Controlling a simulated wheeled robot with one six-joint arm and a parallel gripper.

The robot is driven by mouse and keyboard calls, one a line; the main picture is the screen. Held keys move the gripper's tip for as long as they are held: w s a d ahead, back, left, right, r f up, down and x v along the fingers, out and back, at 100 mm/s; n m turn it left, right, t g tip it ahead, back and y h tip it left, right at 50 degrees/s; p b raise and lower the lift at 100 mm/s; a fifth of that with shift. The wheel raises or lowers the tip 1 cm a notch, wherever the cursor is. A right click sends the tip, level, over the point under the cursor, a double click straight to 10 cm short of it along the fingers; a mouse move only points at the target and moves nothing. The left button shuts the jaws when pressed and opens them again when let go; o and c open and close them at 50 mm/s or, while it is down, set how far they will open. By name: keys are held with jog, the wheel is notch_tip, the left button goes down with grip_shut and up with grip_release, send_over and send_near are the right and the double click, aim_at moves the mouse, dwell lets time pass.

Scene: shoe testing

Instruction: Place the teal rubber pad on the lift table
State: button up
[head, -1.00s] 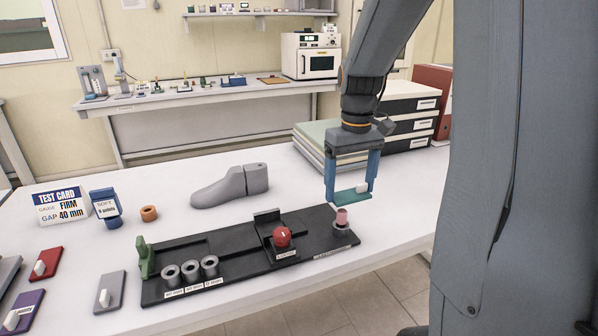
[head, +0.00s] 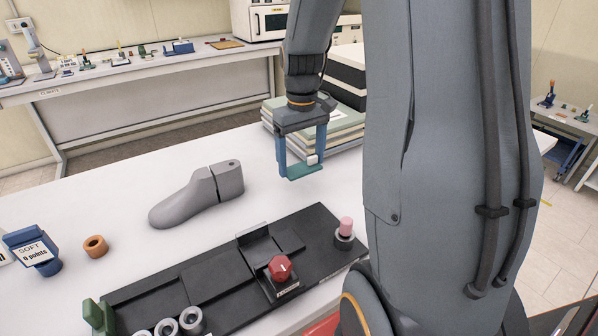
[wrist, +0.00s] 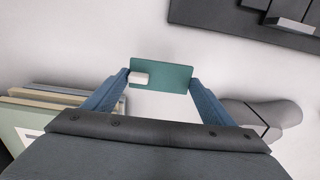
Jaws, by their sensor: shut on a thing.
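The teal rubber pad (head: 304,173) is a thin flat plate with a small white block (head: 312,159) at one end. My gripper (head: 302,167) is shut on it, fingers wide apart at its two ends, and holds it roughly level above the white table. In the wrist view the pad (wrist: 168,77) spans between the fingers (wrist: 159,80). A long black fixture (head: 215,282) lies in front, with raised flat plates, a red knob (head: 280,267) and an upright plate. I cannot tell for certain which part is the lift table.
A grey shoe last (head: 190,200) lies left of my gripper. Stacked boards (head: 340,128) stand close behind it. A pink-topped post (head: 345,229) rises at the fixture's right end. Grey rings (head: 190,320) and an orange ring (head: 96,246) are further left. White table between last and fixture is clear.

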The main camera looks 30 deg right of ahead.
aim_at(302, 167)
jog(key=shift+f+p, duration=0.45)
jog(key=shift+f, duration=2.1)
jog(key=shift+f, duration=0.15)
jog(key=o, duration=1.1)
jog(key=shift+c, duration=0.2)
